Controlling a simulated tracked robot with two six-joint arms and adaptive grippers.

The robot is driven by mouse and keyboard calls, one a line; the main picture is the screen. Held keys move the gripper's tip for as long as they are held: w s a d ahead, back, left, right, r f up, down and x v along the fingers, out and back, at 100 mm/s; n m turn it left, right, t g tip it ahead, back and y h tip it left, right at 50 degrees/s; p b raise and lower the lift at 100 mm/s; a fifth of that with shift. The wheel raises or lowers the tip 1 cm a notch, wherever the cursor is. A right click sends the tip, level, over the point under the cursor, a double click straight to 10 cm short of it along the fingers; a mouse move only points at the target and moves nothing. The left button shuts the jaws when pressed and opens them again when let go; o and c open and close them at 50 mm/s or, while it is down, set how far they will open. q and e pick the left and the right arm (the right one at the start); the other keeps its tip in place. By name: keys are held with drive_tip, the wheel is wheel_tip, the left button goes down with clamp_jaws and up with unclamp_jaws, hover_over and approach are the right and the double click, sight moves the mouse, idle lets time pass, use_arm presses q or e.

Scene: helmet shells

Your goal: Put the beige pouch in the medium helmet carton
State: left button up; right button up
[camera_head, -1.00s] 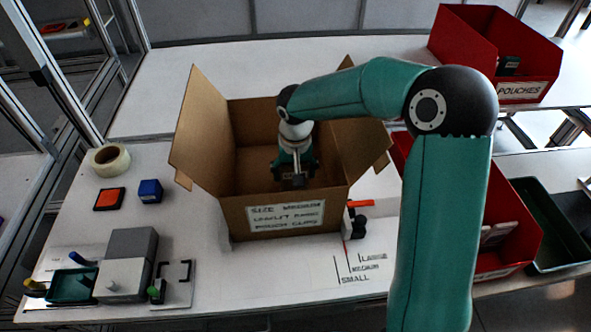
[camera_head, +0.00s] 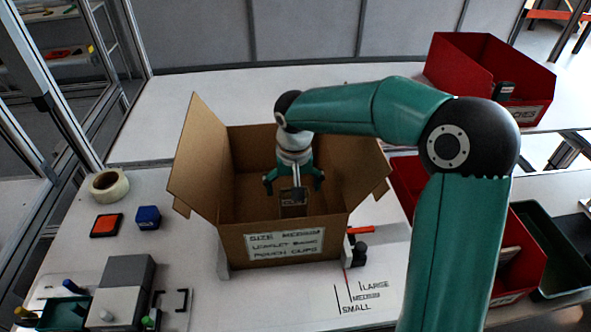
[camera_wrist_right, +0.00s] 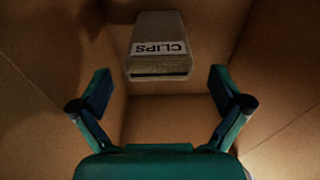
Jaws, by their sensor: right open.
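The medium helmet carton (camera_head: 305,220) stands open on the bench, its flaps spread and its front label reading "SIZE MEDIUM". My right gripper (camera_head: 294,187) is inside the carton opening, pointing down. In the right wrist view, my right gripper (camera_wrist_right: 159,80) has its fingers wide apart with nothing between them. A grey-beige block-like pouch (camera_wrist_right: 158,50) with a "CLIPS" label is inside the carton, beyond the fingertips and apart from them. It also shows below the gripper in the head view, as a small pouch (camera_head: 293,207), partly hidden. My left gripper is out of view.
A red bin (camera_head: 470,70) stands at the back right; another red bin (camera_head: 525,235) is partly behind my arm, next to a dark green tray (camera_head: 550,235). Tape (camera_head: 109,184), an ink pad (camera_head: 106,225) and a blue block (camera_head: 148,216) lie left of the carton.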

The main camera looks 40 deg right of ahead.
drive_tip(key=r, duration=0.7)
drive_tip(key=shift+s+a+r, duration=0.1)
drive_tip(key=shift+s+a, duration=0.15)
drive_tip(key=shift+s, duration=0.15)
